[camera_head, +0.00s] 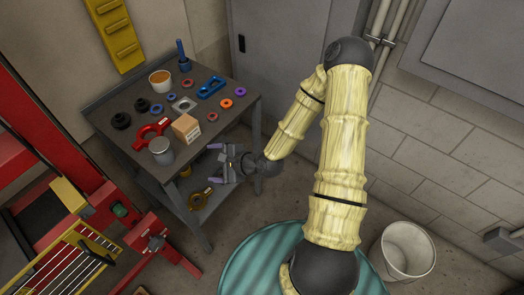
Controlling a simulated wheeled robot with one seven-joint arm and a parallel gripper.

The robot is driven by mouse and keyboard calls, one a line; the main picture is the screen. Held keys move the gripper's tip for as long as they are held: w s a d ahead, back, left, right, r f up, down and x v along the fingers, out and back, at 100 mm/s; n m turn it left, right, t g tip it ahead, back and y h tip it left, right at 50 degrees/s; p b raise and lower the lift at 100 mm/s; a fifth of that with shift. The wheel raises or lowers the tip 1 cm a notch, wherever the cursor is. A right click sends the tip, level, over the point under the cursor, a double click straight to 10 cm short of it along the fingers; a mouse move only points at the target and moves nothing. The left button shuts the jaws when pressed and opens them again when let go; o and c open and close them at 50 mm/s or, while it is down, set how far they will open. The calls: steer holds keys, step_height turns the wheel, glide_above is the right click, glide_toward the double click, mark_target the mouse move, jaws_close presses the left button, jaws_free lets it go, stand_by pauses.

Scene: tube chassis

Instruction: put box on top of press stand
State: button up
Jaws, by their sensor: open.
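A small cardboard box (186,128) sits upright on the grey workbench top (155,95), near its front right edge. The red frame (105,212) at the left looks like the press stand. It has a yellow block and a yellow grille on it and is cut off by the picture edge. My gripper (214,163) is open and empty, fingers apart and pointing left. It is right of and below the box in the picture, apart from it, by the bench's front side.
A grey can (161,151) and a red clamp-like part (152,133) are close to the box. Several rings, a cup (160,81) and blue parts crowd the bench. A lower shelf holds a yellow part (201,199). A white bucket (405,252) stands at right.

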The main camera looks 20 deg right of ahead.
steer(key=s+d+r+n+g+h, duration=0.4)
steer(key=d+n+h, duration=0.3)
steer(key=d+n, duration=0.3)
steer(key=s+d+r+n+g+h, duration=0.1)
steer(key=s+d+r+n+h, duration=0.1)
steer(key=s+r+n, duration=0.5)
step_height(320, 180, up, 4)
steer(key=shift+s+r+n, duration=0.25)
steer(key=shift+s+n, duration=0.15)
steer(key=shift+s, duration=0.25)
